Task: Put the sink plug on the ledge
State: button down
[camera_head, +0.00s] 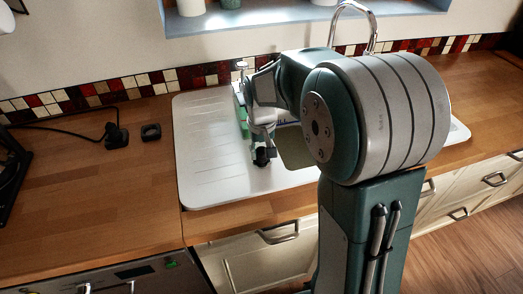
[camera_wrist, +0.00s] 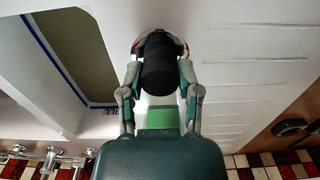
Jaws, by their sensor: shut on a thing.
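My gripper (camera_head: 264,150) is low over the white sink's drainboard, left of the basin. It is shut on a dark, rounded piece that looks like the sink plug (camera_head: 262,158). In the wrist view the plug (camera_wrist: 158,65) is a black cylinder between the two fingers of my gripper (camera_wrist: 160,75). I cannot tell whether it touches the drainboard. The ledge (camera_head: 240,20) is the blue-grey window sill above the tiled wall, at the top of the head view.
A green and white item (camera_head: 242,115) stands behind my gripper. The chrome tap (camera_head: 372,30) rises behind the basin (camera_head: 296,150), partly hidden by my arm. Pots (camera_head: 191,6) stand on the ledge, with bare room between them. A black plug with cable (camera_head: 116,136) lies on the left worktop.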

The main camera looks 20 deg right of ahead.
aim_at(261, 150)
jog(key=shift+f, duration=0.1)
jog(key=shift+c, duration=1.5)
grip_release()
notch_tip(261, 150, up, 12)
jog(key=s+t, duration=0.5)
jog(key=s, duration=1.6)
jog(key=shift+s+t, duration=0.3)
jog(key=shift+r, duration=0.2)
